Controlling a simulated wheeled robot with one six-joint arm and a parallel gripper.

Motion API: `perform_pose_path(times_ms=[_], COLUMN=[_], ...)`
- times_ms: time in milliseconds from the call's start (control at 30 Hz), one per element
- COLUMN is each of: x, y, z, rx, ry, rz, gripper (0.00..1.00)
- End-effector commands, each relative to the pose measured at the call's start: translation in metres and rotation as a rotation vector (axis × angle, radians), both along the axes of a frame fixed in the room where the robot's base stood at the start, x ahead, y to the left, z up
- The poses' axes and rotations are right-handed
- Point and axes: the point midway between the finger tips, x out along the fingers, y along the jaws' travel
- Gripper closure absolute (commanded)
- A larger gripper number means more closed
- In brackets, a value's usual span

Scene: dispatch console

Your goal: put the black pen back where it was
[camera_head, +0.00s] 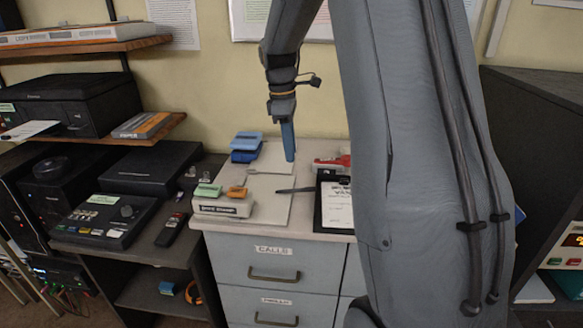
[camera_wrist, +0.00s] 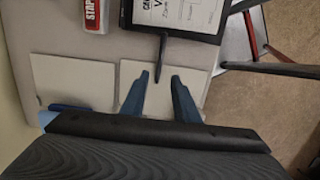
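The black pen (camera_head: 295,190) lies on the desk top, across the edge of a pale pad (camera_head: 272,206), with one end at the black clipboard (camera_head: 334,228). In the wrist view the pen (camera_wrist: 160,49) runs from the clipboard edge (camera_wrist: 172,35) onto the pale pad (camera_wrist: 196,84). My gripper (camera_head: 290,158) points down above the back part of the desk, behind the pen. In the wrist view my gripper (camera_wrist: 160,77) is open and empty, its blue fingers apart, with the pen beyond the fingertips and roughly in line with the gap.
A red stapler (camera_head: 338,161) sits behind the clipboard, partly hidden by my arm. Blue items (camera_head: 246,147) stand at the back left. A labelled holder (camera_head: 222,207) with green and orange pieces is at the front left. A second pale pad (camera_wrist: 75,82) lies beside the first.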

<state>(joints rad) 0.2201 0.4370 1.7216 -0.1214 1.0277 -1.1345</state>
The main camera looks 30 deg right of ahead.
Motion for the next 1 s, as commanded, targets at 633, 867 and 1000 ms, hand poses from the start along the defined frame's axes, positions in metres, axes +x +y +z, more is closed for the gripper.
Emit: perform_pose_path(times_ms=[633,867,1000], x=[-0.117,-0.198,-0.217], y=[0.107,0.146,0.152], z=[-0.045,-0.079,-0.086], rx=[0.052,0.097,0.11], ry=[-0.139,-0.195,-0.205], rz=[-0.55,-0.883,-0.964], gripper=[0.72,0.72,0.72])
